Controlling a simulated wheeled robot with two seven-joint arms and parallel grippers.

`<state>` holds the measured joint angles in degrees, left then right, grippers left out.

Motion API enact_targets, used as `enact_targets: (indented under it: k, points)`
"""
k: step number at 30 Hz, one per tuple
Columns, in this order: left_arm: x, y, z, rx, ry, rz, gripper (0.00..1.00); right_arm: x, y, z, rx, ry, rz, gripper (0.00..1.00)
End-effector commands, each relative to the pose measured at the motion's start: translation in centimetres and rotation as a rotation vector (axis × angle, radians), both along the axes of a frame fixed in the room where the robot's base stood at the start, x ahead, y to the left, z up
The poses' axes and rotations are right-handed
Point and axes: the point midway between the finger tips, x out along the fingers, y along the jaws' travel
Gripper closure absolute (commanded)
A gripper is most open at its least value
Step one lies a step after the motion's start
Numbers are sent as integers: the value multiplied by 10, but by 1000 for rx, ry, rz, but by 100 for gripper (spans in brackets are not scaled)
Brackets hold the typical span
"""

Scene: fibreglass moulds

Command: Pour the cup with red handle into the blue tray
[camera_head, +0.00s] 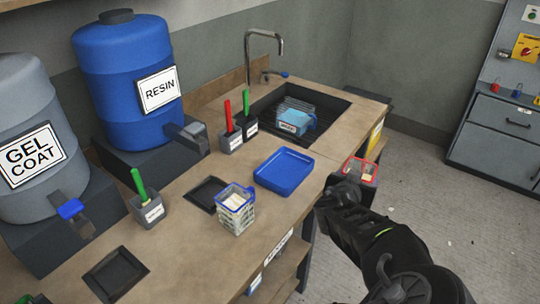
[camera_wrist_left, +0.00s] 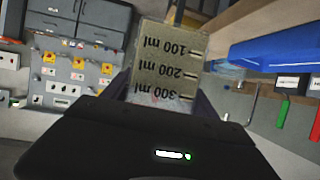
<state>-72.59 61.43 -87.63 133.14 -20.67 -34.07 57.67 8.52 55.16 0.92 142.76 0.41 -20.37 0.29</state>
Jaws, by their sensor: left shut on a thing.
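The cup with red handle (camera_head: 371,170) has a red rim and stands about upright in my left gripper (camera_head: 352,182), off the table's right edge. Something pale shows inside it. In the left wrist view, which is upside down, its clear wall with 100, 200 and 300 ml marks (camera_wrist_left: 170,62) is between the fingers. The shallow blue tray (camera_head: 283,170) lies on the table, left of the held cup and apart from it. The tray's edge also shows in the left wrist view (camera_wrist_left: 270,50). The tray looks empty. My right gripper is in neither view.
A blue-rimmed cup (camera_head: 236,209) with pale contents stands near the table's front edge. A sink (camera_head: 330,108) with a blue-handled container (camera_head: 295,121) lies behind the tray. Brush pots (camera_head: 231,142) and resin drum (camera_head: 128,85) stand left. Open floor (camera_head: 430,190) is on the right.

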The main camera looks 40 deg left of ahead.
Motion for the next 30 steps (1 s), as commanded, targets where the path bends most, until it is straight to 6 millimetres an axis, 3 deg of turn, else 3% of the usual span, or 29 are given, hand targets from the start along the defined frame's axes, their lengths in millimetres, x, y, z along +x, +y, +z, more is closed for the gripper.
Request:
enact_targets:
  k: [1, 2, 6, 9, 15, 21, 30]
  points:
    - [9, 23, -12, 3, -3, 79, 99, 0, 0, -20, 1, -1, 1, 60]
    - [14, 37, -13, 2, -3, 133, 99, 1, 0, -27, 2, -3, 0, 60]
    - [22, 116, -8, -4, -3, 446, 99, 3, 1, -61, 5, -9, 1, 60]
    - [12, 166, 8, -5, -7, 672, 99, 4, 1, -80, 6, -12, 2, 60]
    - [-29, 231, 33, 2, -15, 1028, 99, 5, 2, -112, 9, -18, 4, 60]
    - [-56, 251, 6, 6, -12, 1192, 99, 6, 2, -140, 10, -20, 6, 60]
    - [-59, 253, -2, 6, -13, 1215, 99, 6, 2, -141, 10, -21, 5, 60]
